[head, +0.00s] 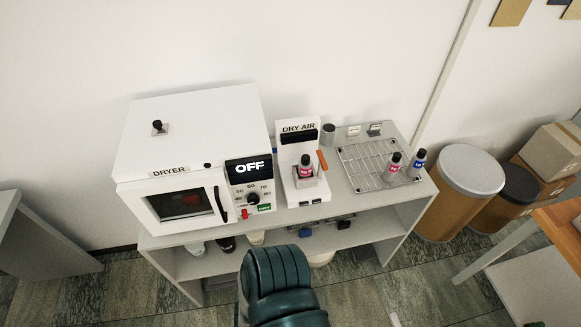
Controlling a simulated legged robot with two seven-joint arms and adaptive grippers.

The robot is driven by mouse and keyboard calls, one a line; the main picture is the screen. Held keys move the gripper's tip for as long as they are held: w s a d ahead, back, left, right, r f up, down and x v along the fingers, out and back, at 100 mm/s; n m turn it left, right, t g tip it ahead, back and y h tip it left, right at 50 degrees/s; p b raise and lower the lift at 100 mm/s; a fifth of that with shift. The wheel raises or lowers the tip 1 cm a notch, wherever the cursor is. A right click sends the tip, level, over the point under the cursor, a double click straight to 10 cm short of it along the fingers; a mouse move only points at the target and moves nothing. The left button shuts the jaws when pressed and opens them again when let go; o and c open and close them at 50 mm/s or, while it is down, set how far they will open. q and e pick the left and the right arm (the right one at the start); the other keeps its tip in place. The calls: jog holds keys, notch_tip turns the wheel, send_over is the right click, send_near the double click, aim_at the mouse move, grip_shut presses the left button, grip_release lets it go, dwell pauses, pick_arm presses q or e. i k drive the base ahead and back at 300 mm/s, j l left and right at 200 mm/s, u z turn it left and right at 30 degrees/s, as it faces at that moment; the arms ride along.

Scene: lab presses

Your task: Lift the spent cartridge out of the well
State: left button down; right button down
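The DRY AIR unit (297,134) is a white stand on the shelf top, with a dark display and a front holder. A small bottle with a red label and dark cap (306,167) sits upright in that holder. An orange strip (322,160) stands at the unit's right side. A grey cylinder (329,133) stands behind and to the right of the unit. I cannot tell which of these is the spent cartridge, and no well interior shows clearly. A dark teal ribbed part of my own arm rises at the bottom centre. Neither gripper's fingers show.
A white dryer (192,120) reading OFF, its door shut, fills the shelf's left. A wire rack (365,165) at right has a red-labelled bottle (393,166) and a blue-labelled bottle (416,162) at its right end. Drums (466,178) and cartons stand further right.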

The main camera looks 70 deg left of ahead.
aim_at(305, 165)
jog(key=u, duration=2.4)
